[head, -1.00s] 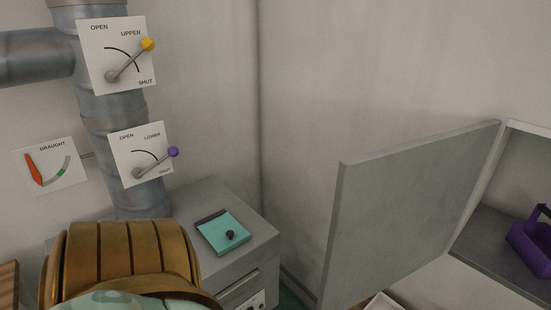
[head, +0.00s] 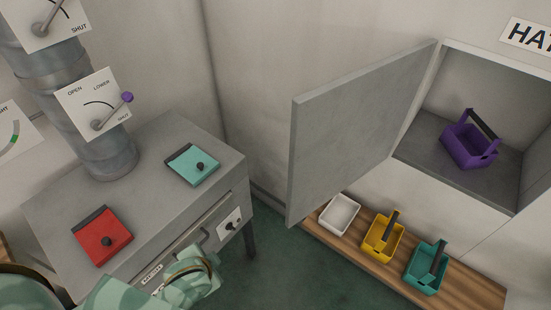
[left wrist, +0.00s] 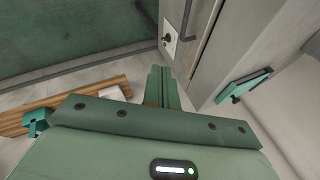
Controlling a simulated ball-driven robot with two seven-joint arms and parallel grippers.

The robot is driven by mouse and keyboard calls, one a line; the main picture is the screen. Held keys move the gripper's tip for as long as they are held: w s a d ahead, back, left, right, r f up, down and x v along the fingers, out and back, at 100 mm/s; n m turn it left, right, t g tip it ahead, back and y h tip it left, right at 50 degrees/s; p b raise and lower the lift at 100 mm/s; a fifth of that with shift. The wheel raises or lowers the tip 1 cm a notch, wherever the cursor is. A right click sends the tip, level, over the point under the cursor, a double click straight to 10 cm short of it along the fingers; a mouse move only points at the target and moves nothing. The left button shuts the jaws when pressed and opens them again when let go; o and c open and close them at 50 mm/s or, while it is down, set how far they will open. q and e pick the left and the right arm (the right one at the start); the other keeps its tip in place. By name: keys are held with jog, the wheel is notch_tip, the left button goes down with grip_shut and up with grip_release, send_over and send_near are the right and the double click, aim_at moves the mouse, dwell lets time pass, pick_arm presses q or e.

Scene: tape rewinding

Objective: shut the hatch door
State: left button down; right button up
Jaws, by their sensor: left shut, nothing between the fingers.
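The hatch door (head: 350,135) is a flat grey panel. It stands open, swung out from the left side of the hatch opening (head: 480,62) in the wall. A purple basket (head: 470,147) with a dark handle sits inside the hatch. My left arm reaches in at the bottom of the head view, in front of the grey cabinet, apart from the door. My left gripper (left wrist: 163,78) shows in the left wrist view with its fingers shut and empty; its fingertips are not clear in the head view. My right gripper is not in view.
The grey cabinet (head: 70,205) carries a red pad (head: 101,240) and a teal pad (head: 192,166). Below the hatch, a wooden bench (head: 465,287) holds a white tray (head: 340,214), a yellow basket (head: 381,240) and a teal basket (head: 427,272). Floor shows between cabinet and bench.

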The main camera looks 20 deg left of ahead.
pick_arm(q)
jog(key=w+d+r+n+t+p, duration=0.1)
jog(key=w+r+t+p, duration=0.3)
jog(key=r, duration=1.1)
jog(key=w+d+r+n+t+h+b, duration=0.2)
jog(key=w+d+r+n+t+h, duration=0.15)
jog(key=w+d+n+h, duration=0.45)
jog(key=w+a+r+n+g+h, duration=0.1)
jog(key=w+a+r+n+h, duration=0.15)
jog(key=a+n+h, duration=0.45)
jog(key=w+d+h+p, duration=0.1)
jog(key=w+d, duration=0.3)
jog(key=d, duration=0.7)
jog(key=shift+d+r+m+p, duration=0.3)
jog(key=shift+r+p, duration=0.05)
jog(key=shift+p, duration=0.4)
